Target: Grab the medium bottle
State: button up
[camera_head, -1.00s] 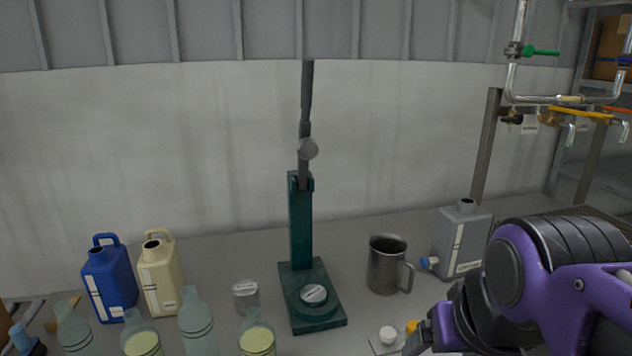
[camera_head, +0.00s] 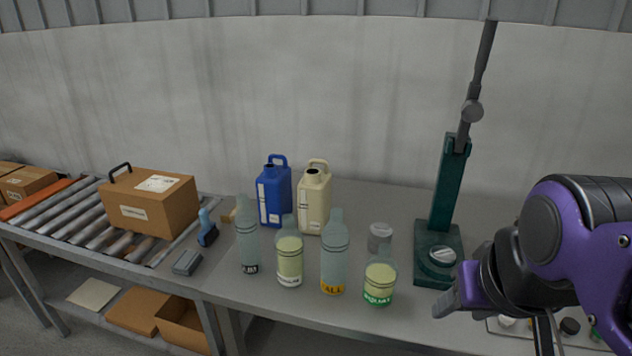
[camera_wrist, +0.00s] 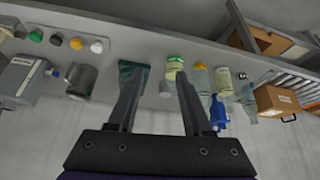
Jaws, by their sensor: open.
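Four glass bottles of differing height stand in a row near the table's front edge in the head view. From the left are a clear bottle with a dark label (camera_head: 247,238), a bottle with pale yellow contents (camera_head: 289,258), a tall bottle with an orange label (camera_head: 334,258) and a short one with a green label (camera_head: 379,280). The pale yellow one looks middling in height, but I cannot confirm it is the medium bottle. In the wrist view, my gripper (camera_wrist: 160,75) is open and empty, with bottles beyond its right finger. In the head view, my arm is right of the bottles.
A blue jug (camera_head: 274,195) and a cream jug (camera_head: 314,203) stand behind the bottles. A teal press (camera_head: 437,258) stands to their right, near my arm. A metal canister (camera_head: 380,236) is behind the short bottle. A cardboard box (camera_head: 150,212) sits on rollers at left.

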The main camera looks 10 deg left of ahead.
aim_at(290, 243)
jog(key=u, duration=0.9)
jog(key=k+j, duration=0.25)
jog(key=j, duration=0.15)
jog(key=z, duration=0.05)
